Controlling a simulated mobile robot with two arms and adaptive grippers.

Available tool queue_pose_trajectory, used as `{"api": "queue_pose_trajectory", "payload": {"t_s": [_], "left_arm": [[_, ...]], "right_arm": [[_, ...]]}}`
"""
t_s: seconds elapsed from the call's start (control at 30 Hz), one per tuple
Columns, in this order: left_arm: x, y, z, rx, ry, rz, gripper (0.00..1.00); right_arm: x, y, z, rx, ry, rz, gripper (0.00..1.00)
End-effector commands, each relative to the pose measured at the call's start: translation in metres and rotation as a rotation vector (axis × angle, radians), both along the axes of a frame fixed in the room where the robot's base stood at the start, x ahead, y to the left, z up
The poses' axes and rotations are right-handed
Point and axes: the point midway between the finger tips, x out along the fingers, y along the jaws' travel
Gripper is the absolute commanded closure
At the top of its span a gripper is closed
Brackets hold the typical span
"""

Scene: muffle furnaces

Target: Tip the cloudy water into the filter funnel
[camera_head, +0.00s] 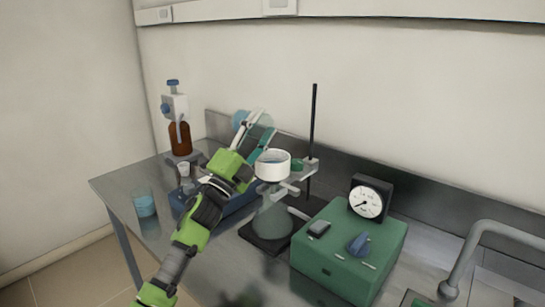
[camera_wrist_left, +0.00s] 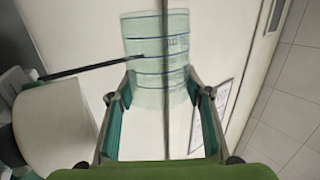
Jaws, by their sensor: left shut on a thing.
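My left gripper (camera_head: 255,134) is shut on a clear glass beaker (camera_head: 242,121), up behind and a little left of the filter funnel. The beaker looks tilted, and I cannot tell how much liquid is in it. In the left wrist view the beaker (camera_wrist_left: 158,50) shows dark graduation lines between the fingers (camera_wrist_left: 160,105). My right gripper is not in view.
A thin dark stand rod (camera_head: 313,140) rises right of the funnel. A green box with a gauge (camera_head: 345,245) stands right of the flask. A brown dispenser bottle (camera_head: 180,138) stands at the back left. Another beaker with blue liquid (camera_head: 145,206) stands near the bench's left edge.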

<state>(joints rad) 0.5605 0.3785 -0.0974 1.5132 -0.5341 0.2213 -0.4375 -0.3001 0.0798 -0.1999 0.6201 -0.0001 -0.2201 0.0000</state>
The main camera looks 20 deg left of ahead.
Motion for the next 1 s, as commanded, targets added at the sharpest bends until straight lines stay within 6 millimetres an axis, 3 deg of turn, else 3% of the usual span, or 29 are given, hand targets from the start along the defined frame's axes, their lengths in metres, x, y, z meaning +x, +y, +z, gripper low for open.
{"api": "queue_pose_trajectory", "payload": {"t_s": [0.17,0.53,0.87,1.0], "left_arm": [[0.0,0.0,0.002,-0.02,0.007,-0.001,0.98],[0.004,0.01,0.0,-0.306,0.119,-0.001,0.98],[0.004,0.011,-0.004,-0.329,0.128,-0.001,0.98],[0.005,0.012,0.002,-0.364,0.142,-0.002,0.98]], "right_arm": [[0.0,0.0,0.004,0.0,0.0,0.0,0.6],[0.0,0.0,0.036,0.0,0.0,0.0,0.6],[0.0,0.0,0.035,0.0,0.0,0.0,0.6],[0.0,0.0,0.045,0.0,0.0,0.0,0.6]]}}
